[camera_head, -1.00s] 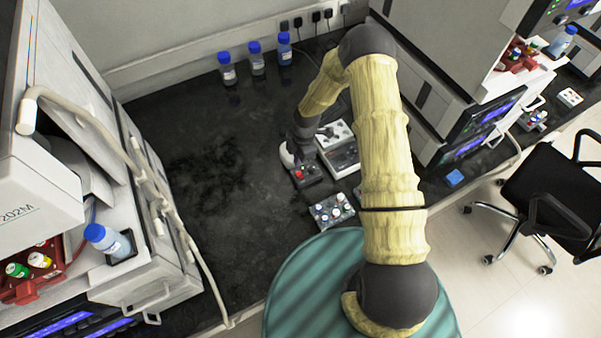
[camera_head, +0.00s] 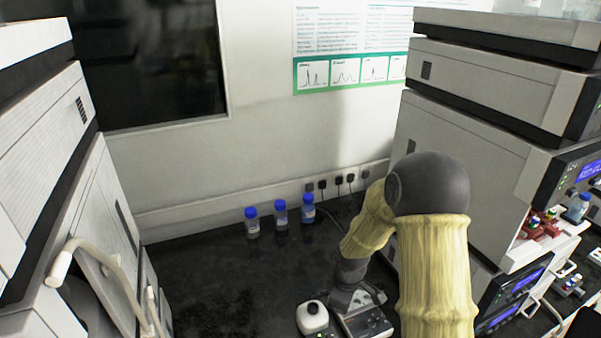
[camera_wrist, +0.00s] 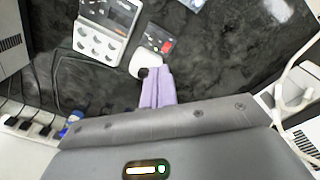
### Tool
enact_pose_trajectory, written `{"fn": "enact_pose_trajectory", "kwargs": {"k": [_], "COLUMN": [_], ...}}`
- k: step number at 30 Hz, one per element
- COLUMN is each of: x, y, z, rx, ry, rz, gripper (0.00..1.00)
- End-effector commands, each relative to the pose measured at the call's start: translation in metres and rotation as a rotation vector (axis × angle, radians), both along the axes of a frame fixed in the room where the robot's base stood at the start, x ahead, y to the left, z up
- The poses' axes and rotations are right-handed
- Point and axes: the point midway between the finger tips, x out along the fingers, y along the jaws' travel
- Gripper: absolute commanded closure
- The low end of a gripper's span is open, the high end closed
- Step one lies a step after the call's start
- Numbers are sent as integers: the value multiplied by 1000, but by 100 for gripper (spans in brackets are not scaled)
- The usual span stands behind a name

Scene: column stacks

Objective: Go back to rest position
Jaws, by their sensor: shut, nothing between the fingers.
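My gripper shows in the wrist view as purple fingers (camera_wrist: 157,88), held together with nothing between them. They stand over the dark bench, close to a small white-topped device (camera_wrist: 147,62). In the head view this device (camera_head: 312,316) stands on the bench at the lower middle, left of the wrist. My arm (camera_head: 435,265), in a yellow cover, bends down toward the bench on the right. The fingers are hidden in the head view.
Three blue-capped bottles (camera_head: 281,214) stand along the back wall. Tall instrument stacks (camera_head: 480,130) flank the bench on both sides. The left middle of the bench (camera_head: 215,280) is clear.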

Motion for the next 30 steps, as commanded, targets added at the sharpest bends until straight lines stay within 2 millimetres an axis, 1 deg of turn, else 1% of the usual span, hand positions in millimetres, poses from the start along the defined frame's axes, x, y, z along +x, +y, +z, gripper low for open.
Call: {"fn": "enact_pose_trajectory", "kwargs": {"k": [1,6,8,12,15,18,21,24,30], "x": [-8,-39,-51,-82,-105,-125,-137,-141,-141], "y": [-6,-21,-26,-36,-41,-45,-47,-48,-48], "z": [16,57,70,96,111,121,126,127,127], "rx": [-3,8,17,49,81,115,137,145,144], "ry": [-15,-51,-65,-95,-114,-127,-132,-132,-132], "rz": [-79,-361,-463,-698,-866,-1007,-1096,-1128,-1127], "gripper": [100,100,100,100,100,100,100,100,100]}}
